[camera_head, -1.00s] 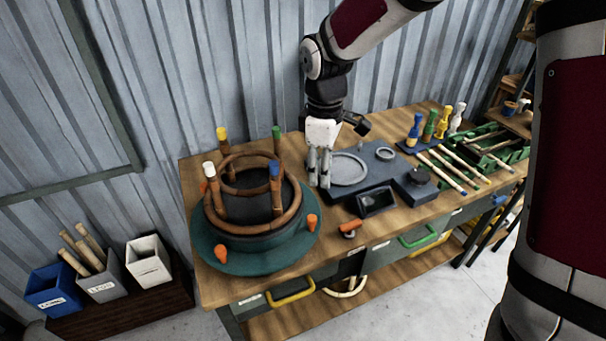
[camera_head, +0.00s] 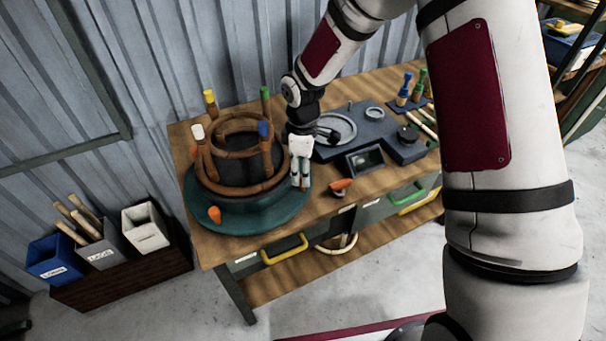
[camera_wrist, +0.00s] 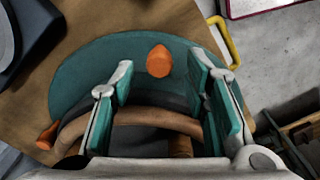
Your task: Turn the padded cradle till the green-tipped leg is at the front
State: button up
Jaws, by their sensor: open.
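The padded cradle is a round teal turntable (camera_head: 270,216) with a dark pad and brown rattan rings (camera_head: 217,180) on top. The green-tipped leg (camera_head: 265,94) stands at the back right. The blue tip (camera_head: 263,129) is at the front right, the white tip (camera_head: 198,132) at the left and the yellow tip (camera_head: 209,97) at the back left. My gripper (camera_head: 300,184) is open above the turntable's right edge. In the wrist view, its fingers appear either side of an orange knob (camera_wrist: 159,62); contact cannot be told. The gripper hides this knob in the head view.
Another orange knob (camera_head: 214,214) is at the turntable's front left. An orange-handled tool (camera_head: 341,186) and a dark tray (camera_head: 365,161) lie on the bench to the right. Bins (camera_head: 146,228) with several sticks stand at the lower left.

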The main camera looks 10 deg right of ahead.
jog(key=shift+f, duration=1.2)
grip_shut()
jog(key=shift+s+a, duration=0.1)
jog(key=shift+s, duration=0.05)
